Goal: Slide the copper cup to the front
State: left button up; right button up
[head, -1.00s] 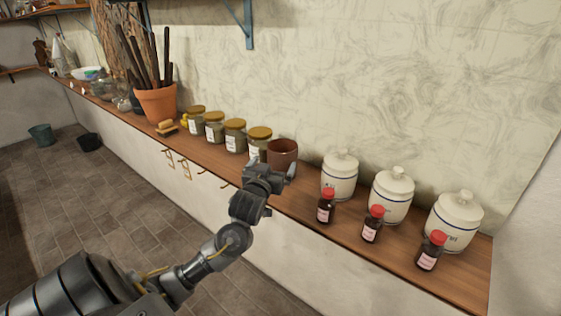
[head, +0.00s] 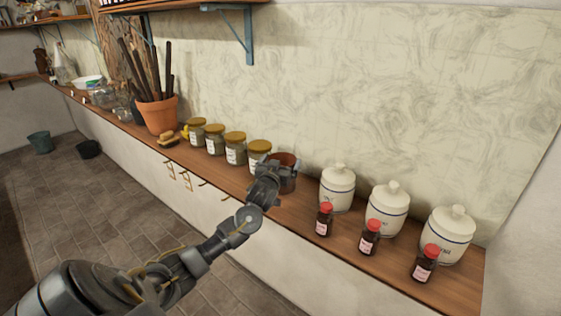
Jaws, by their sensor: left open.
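The copper cup (head: 289,179), reddish brown, stands upright on the wooden shelf (head: 400,265) between the jars with brown lids and the white canisters. My left gripper (head: 277,166) is open at the cup, its fingers overlapping the cup's left and front side in the head view. Much of the cup's front is hidden behind the gripper. I cannot tell whether the fingers touch it or go around it. My right gripper is not in view.
Jars with brown lids (head: 236,148) stand left of the cup. White lidded canisters (head: 388,208) and small dark bottles with red caps (head: 324,219) stand to its right. A terracotta pot (head: 159,115) stands farther left. A wall backs the shelf.

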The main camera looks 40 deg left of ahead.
pick_arm(q)
jog(key=c, duration=0.9)
jog(key=shift+o, duration=0.2)
jog(key=s+p, duration=0.4)
jog(key=s, duration=0.4)
dwell(0.9)
jog(key=shift+s, duration=0.1)
jog(key=o, duration=0.9)
jog(key=shift+c, duration=0.2)
jog(key=shift+f, duration=0.1)
